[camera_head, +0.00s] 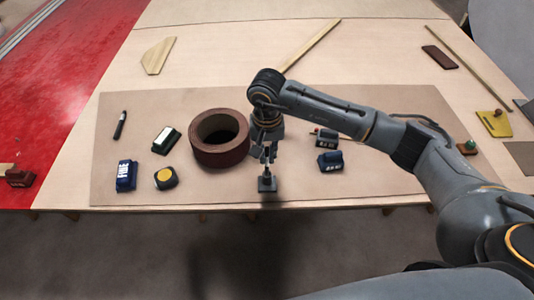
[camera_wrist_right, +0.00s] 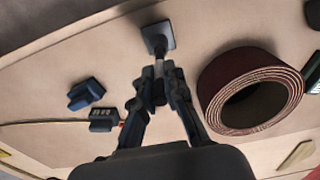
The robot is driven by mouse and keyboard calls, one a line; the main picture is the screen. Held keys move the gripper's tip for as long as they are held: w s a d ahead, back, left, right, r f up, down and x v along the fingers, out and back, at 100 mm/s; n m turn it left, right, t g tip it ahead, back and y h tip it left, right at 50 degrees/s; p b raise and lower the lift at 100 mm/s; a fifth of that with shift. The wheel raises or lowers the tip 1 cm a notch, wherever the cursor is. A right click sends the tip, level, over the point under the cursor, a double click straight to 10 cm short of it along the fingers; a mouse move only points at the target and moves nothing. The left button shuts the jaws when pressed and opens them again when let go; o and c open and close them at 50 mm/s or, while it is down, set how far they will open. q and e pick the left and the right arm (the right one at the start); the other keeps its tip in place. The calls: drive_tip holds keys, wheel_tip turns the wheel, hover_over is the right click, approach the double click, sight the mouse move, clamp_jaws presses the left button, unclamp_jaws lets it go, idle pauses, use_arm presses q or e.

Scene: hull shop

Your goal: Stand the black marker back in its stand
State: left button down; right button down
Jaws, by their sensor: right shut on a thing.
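My right gripper (camera_head: 268,154) points down over the front middle of the brown mat, and it also shows in the wrist view (camera_wrist_right: 158,92). It is shut on a slim dark upright thing with a grey lower part, which looks like the black marker (camera_wrist_right: 159,69). The small dark square-based stand (camera_head: 267,185) is right below the fingers, and it also shows in the wrist view (camera_wrist_right: 158,38). The marker's lower end meets or overlaps the stand; I cannot tell how far it is inside. My left gripper is not in view.
A big brown tape roll (camera_head: 219,155) stands close left of the gripper. Further left are a dark pen-like thing (camera_head: 120,125), a green-and-white block (camera_head: 166,140), a blue block (camera_head: 126,176) and a yellow-topped tape measure (camera_head: 166,178). A dark blue block (camera_head: 330,161) lies to the right.

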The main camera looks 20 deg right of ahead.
idle(0.7)
drive_tip(key=shift+f+b, duration=0.7)
drive_tip(key=shift+b, duration=0.8)
idle(0.7)
drive_tip(key=c, duration=1.3)
unclamp_jaws()
wheel_tip(320, 180, up, 12)
drive_tip(key=shift+s, duration=0.1)
